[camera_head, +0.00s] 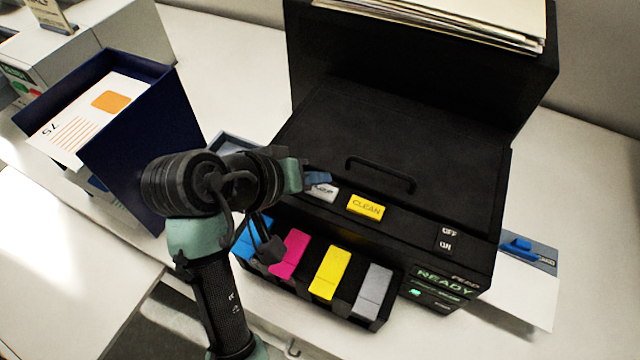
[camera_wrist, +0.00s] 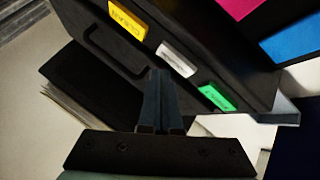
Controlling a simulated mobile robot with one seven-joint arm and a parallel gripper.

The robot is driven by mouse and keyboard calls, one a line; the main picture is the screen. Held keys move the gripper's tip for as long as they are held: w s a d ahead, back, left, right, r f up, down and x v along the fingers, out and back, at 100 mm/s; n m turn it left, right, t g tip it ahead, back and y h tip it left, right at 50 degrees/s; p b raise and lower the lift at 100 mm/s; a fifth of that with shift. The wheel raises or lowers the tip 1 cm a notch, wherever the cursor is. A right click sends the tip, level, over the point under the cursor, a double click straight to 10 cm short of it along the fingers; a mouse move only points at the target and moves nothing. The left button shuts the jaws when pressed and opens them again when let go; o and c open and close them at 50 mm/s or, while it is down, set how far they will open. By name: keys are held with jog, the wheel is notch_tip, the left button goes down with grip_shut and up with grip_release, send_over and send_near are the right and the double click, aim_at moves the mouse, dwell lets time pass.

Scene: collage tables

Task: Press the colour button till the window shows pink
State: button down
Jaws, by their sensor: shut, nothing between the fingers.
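A black printer (camera_head: 390,140) has a row of buttons on its front top edge. A yellow button marked CLEAN (camera_head: 365,206) and a white button (camera_head: 322,191) show there; the white one is partly covered by my gripper (camera_head: 318,178). In the wrist view, the yellow button (camera_wrist: 127,19), the white button (camera_wrist: 176,58) and a green button (camera_wrist: 216,97) are in a row; the labels are too small to read there. My gripper (camera_wrist: 159,74) is shut and empty, its tips near the white button. Contact cannot be told. A display window (camera_head: 440,283) shows green READY text; no pink shows in it.
Blue, magenta (camera_head: 290,254), yellow (camera_head: 328,272) and grey cartridges sit in the printer's front. OFF/ON switch (camera_head: 447,240) is right of the buttons. A dark blue box (camera_head: 140,150) with a card stands left. Paper tray (camera_head: 525,250) sticks out right. A black handle (camera_head: 382,166) rises from the lid.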

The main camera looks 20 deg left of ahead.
aim_at(316, 194)
jog(key=shift+f, duration=0.15)
jog(key=shift+f, duration=0.25)
jog(key=shift+f, duration=0.5)
dwell(0.6)
dwell(0.3)
jog(key=shift+r+p, duration=0.85)
jog(key=shift+r, duration=0.1)
notch_tip(316, 194, up, 5)
jog(key=p, duration=0.5)
